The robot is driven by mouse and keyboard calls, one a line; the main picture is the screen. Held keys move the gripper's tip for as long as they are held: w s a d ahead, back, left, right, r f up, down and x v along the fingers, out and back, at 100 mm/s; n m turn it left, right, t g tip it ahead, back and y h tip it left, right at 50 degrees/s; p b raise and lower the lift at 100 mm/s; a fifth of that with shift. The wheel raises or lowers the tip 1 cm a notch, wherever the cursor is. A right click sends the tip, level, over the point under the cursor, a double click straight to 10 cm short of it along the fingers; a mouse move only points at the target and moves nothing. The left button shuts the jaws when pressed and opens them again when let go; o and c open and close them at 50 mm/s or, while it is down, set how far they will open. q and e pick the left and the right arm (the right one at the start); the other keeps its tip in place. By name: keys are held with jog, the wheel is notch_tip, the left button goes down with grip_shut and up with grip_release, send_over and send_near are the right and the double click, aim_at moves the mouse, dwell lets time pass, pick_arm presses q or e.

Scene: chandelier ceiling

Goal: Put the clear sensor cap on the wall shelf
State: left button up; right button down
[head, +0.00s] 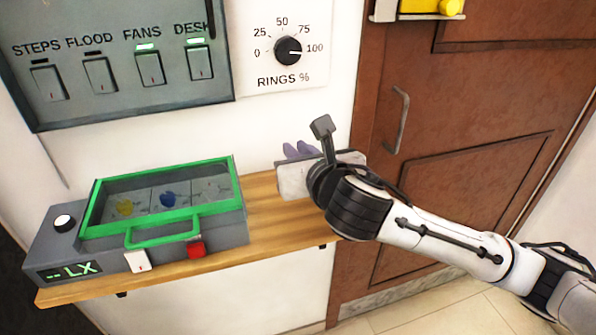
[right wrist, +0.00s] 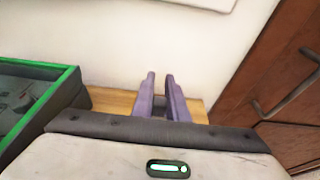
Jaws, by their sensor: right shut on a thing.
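My right gripper (head: 300,149) is over the right end of the wooden wall shelf (head: 283,218). Its two purple fingers (right wrist: 161,95) are close together, with a narrow gap between them. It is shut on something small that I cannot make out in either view. A grey case (head: 75,254) with a green-framed clear lid stands on the shelf; the lid is down. Under the lid are a yellow piece (head: 125,207), a blue piece (head: 168,199) and a faint pale shape (head: 211,188). I cannot tell whether that shape is the clear sensor cap. My left gripper is out of view.
The case has a white round knob (head: 64,222), an LX display, a white tag and a red latch (head: 196,247). Switches (head: 150,67) and a RINGS dial (head: 288,50) are on the wall above. A brown door (head: 480,110) stands right. The shelf's right part is bare.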

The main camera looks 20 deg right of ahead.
notch_tip(320, 180, down, 4)
jog(key=shift+r+b, duration=0.15)
jog(key=shift+b, duration=0.2)
jog(key=c, duration=1.7)
grip_release()
jog(key=shift+c, duration=0.2)
jog(key=shift+s+r, duration=0.1)
jog(key=shift+s, duration=0.1)
jog(key=p+v, duration=0.1)
jog(key=v, duration=1)
jog(key=shift+s+r, duration=0.1)
jog(key=shift+s, duration=0.25)
